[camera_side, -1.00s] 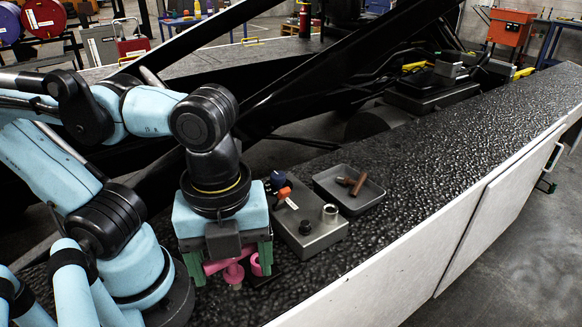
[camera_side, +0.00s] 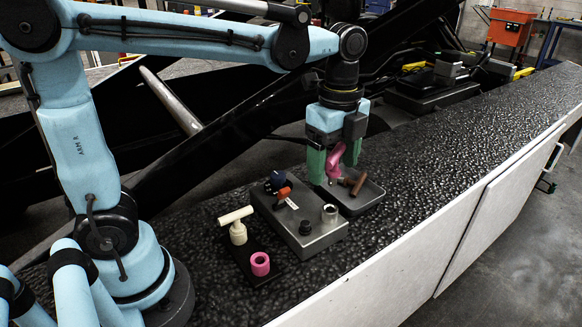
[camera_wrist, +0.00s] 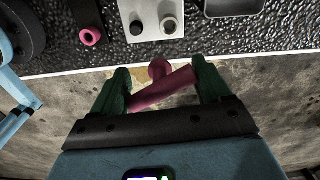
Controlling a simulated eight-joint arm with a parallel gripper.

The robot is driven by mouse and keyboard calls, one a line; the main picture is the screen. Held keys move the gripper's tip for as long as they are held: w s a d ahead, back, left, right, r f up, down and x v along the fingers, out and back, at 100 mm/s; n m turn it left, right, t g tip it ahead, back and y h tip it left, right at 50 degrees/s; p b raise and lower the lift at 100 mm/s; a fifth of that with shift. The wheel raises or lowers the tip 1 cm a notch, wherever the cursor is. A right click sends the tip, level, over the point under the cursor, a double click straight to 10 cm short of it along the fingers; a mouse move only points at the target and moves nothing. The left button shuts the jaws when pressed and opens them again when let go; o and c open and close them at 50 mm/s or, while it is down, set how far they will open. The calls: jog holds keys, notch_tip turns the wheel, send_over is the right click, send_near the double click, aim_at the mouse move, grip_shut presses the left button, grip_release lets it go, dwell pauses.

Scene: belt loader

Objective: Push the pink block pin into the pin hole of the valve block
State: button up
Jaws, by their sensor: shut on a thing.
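My gripper (camera_side: 334,163) is shut on the pink block pin (camera_side: 335,160), a T-shaped piece. In the wrist view, the pin (camera_wrist: 163,89) lies slanted between the green fingertips (camera_wrist: 160,90). In the side view, the gripper appears in front of the tray's far end; its exact height is unclear. The grey valve block (camera_side: 312,243) sits left of and nearer than the gripper. On it are a silver collar (camera_side: 329,214), a black knob (camera_side: 306,227), an orange handle (camera_side: 283,194) and a blue knob (camera_side: 275,181). I cannot tell which opening is the pin hole.
A grey tray (camera_side: 371,197) with brown pins (camera_side: 352,184) stands beside the block. A black plate (camera_side: 247,253) left of the block holds a cream T-shaped pin (camera_side: 238,226) and a pink ring (camera_side: 260,264). The dark textured surface (camera_side: 440,165) is clear to the right.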

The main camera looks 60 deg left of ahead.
aim_at(332, 182)
jog(key=shift+w+a+f+n, duration=0.25)
jog(key=shift+w+a+n, duration=0.05)
jog(key=shift+w+a, duration=0.7)
jog(key=shift+f, duration=0.1)
jog(key=shift+f, duration=2)
jog(key=shift+c, duration=0.8)
jog(key=shift+f, duration=0.3)
grip_shut()
jog(key=shift+f, duration=0.6)
